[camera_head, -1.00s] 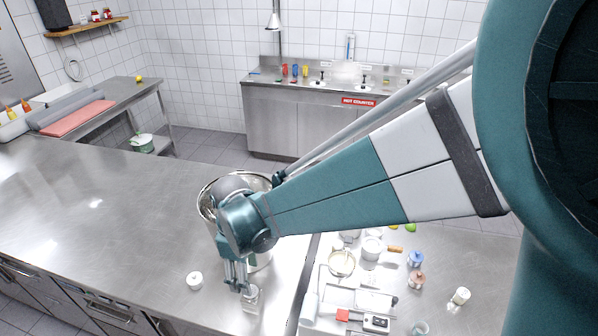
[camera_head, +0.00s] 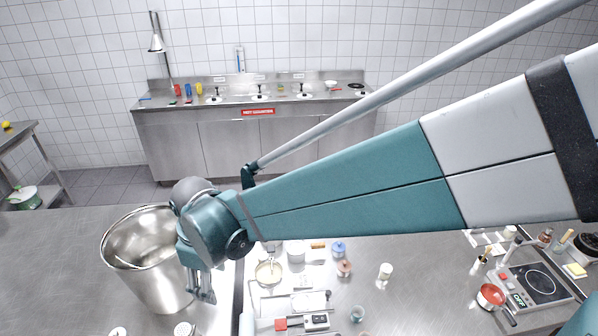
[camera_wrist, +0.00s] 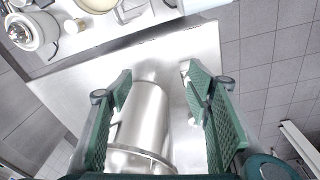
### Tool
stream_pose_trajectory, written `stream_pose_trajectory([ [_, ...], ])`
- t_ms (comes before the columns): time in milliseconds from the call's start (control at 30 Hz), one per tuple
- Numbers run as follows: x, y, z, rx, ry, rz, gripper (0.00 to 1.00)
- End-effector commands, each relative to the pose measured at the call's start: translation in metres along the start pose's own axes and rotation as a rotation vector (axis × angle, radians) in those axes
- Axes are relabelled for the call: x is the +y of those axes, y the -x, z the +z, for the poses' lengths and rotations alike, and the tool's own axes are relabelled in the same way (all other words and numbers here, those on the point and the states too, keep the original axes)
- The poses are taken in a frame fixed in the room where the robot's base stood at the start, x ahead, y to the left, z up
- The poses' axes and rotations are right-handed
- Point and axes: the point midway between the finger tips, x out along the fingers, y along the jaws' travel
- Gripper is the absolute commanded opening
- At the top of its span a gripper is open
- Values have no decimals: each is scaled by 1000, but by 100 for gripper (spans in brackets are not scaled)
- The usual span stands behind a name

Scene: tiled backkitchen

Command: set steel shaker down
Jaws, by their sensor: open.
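The steel shaker (camera_head: 185,329) stands on the steel counter (camera_head: 40,270) at the bottom edge of the head view, cut off below, with its dotted top showing. In the wrist view a small pale piece that seems to be the shaker (camera_wrist: 185,68) shows beside the right-hand finger, which partly hides it. My gripper (camera_head: 203,296) hangs above and to the right of the shaker in the head view, apart from it. In the wrist view my gripper (camera_wrist: 163,85) has its fingers spread wide, with nothing held between them.
A large steel pot (camera_head: 155,280) stands just left of my gripper; it also shows below the fingers in the wrist view (camera_wrist: 140,120). A white jar (camera_head: 118,331) is at the bottom edge. Pans, jars and a scale (camera_head: 316,321) crowd the counter to the right. The left counter is mostly clear.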

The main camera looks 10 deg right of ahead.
Motion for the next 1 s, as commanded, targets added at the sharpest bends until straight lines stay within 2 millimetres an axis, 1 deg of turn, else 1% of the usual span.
stream_pose_trajectory([
  [33,7,8,12,9,-35,9,50],
  [200,29,30,46,43,-148,40,50],
  [500,58,66,108,104,-348,98,50],
  [733,72,89,157,152,-499,144,50],
  [1000,80,111,214,208,-674,200,50],
])
